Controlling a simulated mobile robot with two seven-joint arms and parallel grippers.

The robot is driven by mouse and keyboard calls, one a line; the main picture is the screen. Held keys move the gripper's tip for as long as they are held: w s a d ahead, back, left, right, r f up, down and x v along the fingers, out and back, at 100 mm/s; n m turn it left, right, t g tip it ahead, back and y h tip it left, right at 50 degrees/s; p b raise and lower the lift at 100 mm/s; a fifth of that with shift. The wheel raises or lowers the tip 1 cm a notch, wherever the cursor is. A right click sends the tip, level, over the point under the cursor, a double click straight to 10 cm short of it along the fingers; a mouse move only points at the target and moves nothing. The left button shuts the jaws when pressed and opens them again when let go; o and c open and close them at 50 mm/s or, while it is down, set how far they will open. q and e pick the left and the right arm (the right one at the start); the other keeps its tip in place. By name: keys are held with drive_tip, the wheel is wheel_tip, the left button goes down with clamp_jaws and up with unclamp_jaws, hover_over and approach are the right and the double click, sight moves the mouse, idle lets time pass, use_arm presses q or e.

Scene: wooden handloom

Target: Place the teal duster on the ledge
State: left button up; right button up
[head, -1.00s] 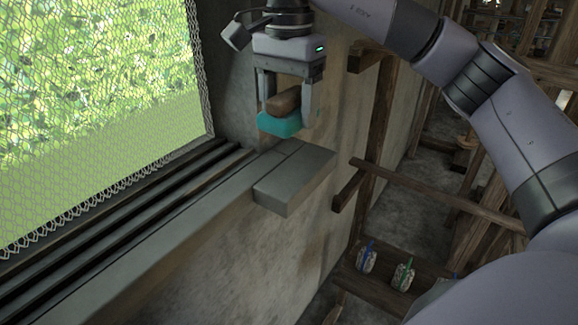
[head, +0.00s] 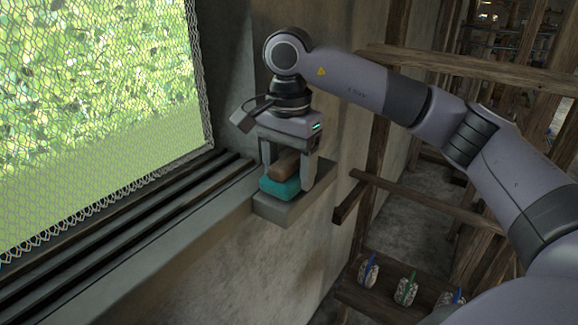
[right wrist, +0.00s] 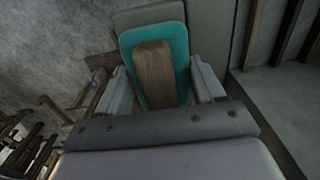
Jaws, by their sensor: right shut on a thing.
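The duster has a teal pad (head: 280,189) and a brown wooden handle (head: 284,165). My right gripper (head: 288,180) is shut on the handle, one finger on each side. The pad is level, at or just above the grey ledge (head: 287,212) that juts from the wall; I cannot tell if they touch. In the right wrist view the teal pad (right wrist: 180,38) and wooden handle (right wrist: 154,75) lie between the fingers, with part of the grey ledge (right wrist: 140,15) beyond. My left gripper is not in view.
A mesh-covered window (head: 100,110) with a dark grooved sill (head: 130,215) is left of the ledge. Wooden beams (head: 430,205) stand to the right. A low wooden shelf (head: 375,300) holds several small patterned items with coloured sticks.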

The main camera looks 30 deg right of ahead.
sight(289, 159)
drive_tip(key=shift+f, duration=0.15)
drive_tip(key=o, duration=1)
drive_tip(key=shift+r, duration=0.65)
wheel_tip(289, 159, up, 11)
drive_tip(key=p, duration=0.2)
